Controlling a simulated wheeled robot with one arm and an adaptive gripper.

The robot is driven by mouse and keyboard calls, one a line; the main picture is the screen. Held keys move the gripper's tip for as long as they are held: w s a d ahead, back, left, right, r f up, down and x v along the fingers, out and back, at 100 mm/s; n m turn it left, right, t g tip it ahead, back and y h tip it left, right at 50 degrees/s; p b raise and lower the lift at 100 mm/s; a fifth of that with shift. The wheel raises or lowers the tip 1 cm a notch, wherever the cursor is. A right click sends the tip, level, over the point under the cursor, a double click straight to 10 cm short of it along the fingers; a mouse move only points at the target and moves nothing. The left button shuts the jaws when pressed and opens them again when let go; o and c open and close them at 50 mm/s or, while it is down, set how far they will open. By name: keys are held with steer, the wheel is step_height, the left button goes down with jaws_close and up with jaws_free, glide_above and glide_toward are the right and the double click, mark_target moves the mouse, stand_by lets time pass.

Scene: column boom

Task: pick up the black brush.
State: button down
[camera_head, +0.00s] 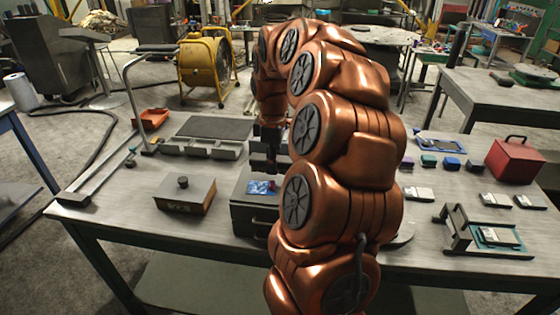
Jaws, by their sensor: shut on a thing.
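My gripper (268,150) hangs down at the end of my copper arm, above a dark grey box (250,215) on the workbench. It is shut on a small dark thing (263,168), which I take to be the black brush, but its shape is hard to tell against the dark jaws. The held thing is just above the box's blue patterned contents; I cannot tell whether it touches them. My arm hides the right part of the box and the bench behind it.
A lidded box with a knob (185,194) stands left on the workbench (120,215). A grey mat (215,127) and low trays (200,150) lie behind. A red case (515,158) and a metal stand (485,238) are at right. The left front of the bench is clear.

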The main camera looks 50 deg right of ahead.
steer(key=a+r+b, duration=0.1)
steer(key=a+b, duration=0.2)
steer(key=a, duration=0.9)
steer(key=shift+s, duration=0.45)
